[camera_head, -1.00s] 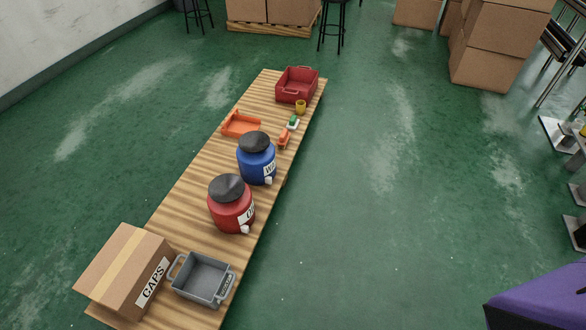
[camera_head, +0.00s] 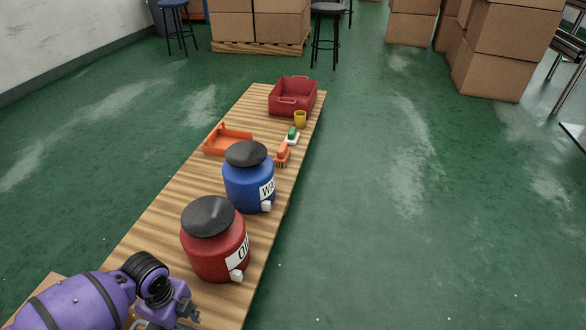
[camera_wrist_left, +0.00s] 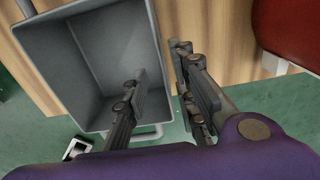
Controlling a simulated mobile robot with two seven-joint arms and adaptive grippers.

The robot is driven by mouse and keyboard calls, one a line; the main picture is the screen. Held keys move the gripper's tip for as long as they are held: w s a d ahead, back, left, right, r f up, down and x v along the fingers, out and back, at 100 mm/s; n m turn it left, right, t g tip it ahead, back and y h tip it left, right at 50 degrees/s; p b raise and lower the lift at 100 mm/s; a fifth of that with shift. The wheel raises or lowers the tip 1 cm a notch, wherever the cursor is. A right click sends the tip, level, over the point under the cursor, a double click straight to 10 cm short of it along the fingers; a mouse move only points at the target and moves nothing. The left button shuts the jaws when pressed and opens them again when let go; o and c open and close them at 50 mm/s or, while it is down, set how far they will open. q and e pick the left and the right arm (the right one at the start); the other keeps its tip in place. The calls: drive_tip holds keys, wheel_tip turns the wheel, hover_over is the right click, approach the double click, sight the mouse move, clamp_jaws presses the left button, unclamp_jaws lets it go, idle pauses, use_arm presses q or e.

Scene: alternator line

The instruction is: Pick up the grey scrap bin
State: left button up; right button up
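The grey scrap bin (camera_wrist_left: 75,50) fills the left of the left wrist view, upright on the wooden table. A handle (camera_wrist_left: 152,133) shows at its lower end. My left gripper (camera_wrist_left: 160,68) is open. One finger overlaps the bin's inside, and the other is over the wood just outside its right wall, so the wall lies between them. I cannot tell whether either finger touches it. In the head view my purple left arm hides most or all of the bin at the lower left. My right gripper is not in view.
A red jug (camera_head: 215,245) stands near my left arm, with a blue jug (camera_head: 248,183) behind it. An orange tray (camera_head: 229,142), brush (camera_head: 282,155), yellow cup (camera_head: 300,119) and red bin (camera_head: 293,100) are further along.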

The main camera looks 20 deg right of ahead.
sight(183, 325)
use_arm(q)
drive_tip(key=shift+w+a+f+b, duration=0.15)
drive_tip(key=shift+f+b, duration=0.25)
drive_tip(key=shift+f, duration=0.35)
drive_tip(key=shift+f+b, duration=0.4)
drive_tip(key=shift+f, duration=0.4)
wheel_tip(183, 325, down, 5)
drive_tip(key=b, duration=0.3)
drive_tip(key=shift+w, duration=0.15)
drive_tip(key=shift+r, duration=0.15)
clamp_jaws()
